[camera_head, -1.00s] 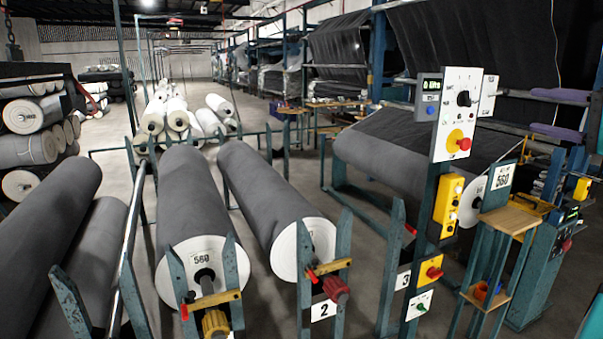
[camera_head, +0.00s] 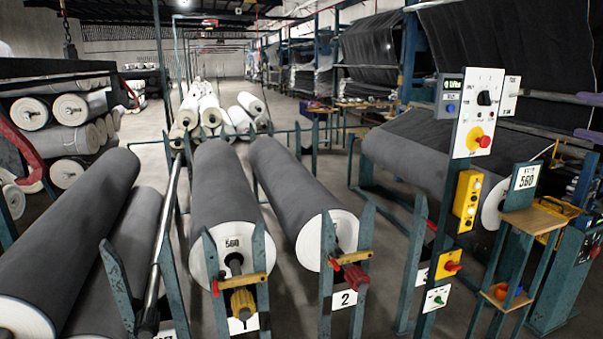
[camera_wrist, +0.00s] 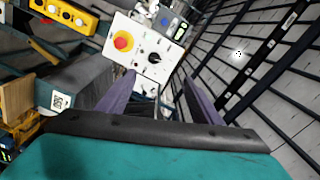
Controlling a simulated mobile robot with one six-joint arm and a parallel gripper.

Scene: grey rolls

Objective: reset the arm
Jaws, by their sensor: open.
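My gripper (camera_wrist: 160,88) shows in the wrist view with its two purple fingers apart and nothing between them. Beyond the fingers is a white control panel (camera_wrist: 143,42) with a red button and a black knob, seen tilted. In the head view that control panel (camera_head: 481,112) stands on a teal post at right. Purple shapes matching my fingers' colour are cut off at the right edge of the head view; most of my arm is out of that view.
Grey rolls (camera_head: 222,190) (camera_head: 295,185) lie on teal stands at centre, with more rolls (camera_head: 70,230) at left. A loom roll (camera_head: 425,170), a yellow box (camera_head: 468,195) and a wooden shelf (camera_head: 533,222) are at right. Open floor (camera_head: 150,150) shows behind the left rolls.

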